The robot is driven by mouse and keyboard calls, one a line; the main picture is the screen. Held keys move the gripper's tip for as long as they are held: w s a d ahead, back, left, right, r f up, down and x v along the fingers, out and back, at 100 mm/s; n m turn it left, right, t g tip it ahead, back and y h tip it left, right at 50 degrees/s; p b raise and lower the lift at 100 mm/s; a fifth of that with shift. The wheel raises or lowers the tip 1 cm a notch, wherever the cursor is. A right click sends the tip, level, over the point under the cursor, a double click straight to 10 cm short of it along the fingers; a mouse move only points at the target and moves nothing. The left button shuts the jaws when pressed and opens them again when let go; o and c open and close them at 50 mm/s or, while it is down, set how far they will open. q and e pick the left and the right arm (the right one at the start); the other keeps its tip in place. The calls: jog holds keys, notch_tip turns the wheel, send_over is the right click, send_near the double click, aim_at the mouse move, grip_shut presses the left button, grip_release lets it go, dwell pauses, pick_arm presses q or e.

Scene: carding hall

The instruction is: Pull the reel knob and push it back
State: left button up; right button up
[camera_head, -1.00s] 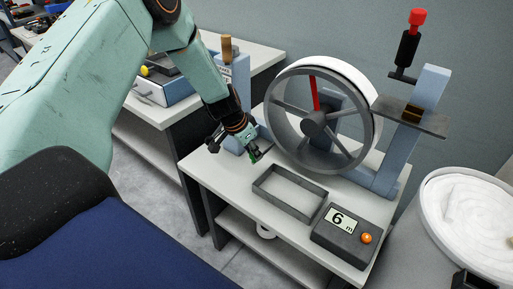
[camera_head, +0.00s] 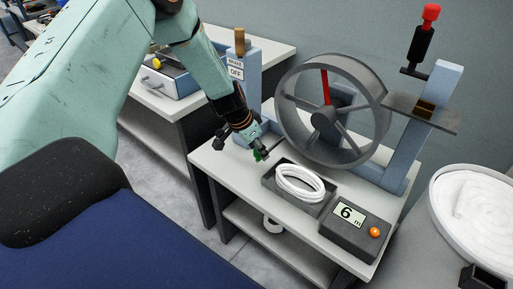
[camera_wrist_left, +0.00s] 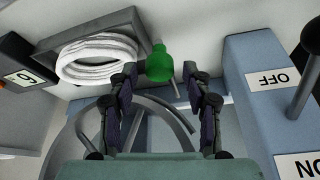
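The reel (camera_head: 383,95) is a grey spoked wheel with one red spoke, and its rim is bare. A green knob (camera_head: 262,154) shows at its near lower left, and in the left wrist view the green knob (camera_wrist_left: 159,66) sits between the fingertips. My left gripper (camera_wrist_left: 159,72) is open, with a gap between the knob and each finger; in the head view the left gripper (camera_head: 240,146) is partly seen beside the reel. A white coil (camera_head: 300,184) lies in the dark tray (camera_head: 312,210).
A counter box (camera_head: 362,234) reading 6 m with an orange button stands right of the tray. A blue post (camera_wrist_left: 245,95) marked OFF, with a lever, rises close beside the left gripper. A guide stand (camera_head: 418,140) and round white can (camera_head: 440,215) are on the right.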

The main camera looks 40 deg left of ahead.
dwell(0.3)
pick_arm(q)
jog(key=v, duration=1.2)
dwell(0.5)
jog(key=shift+w, duration=0.15)
dwell(0.4)
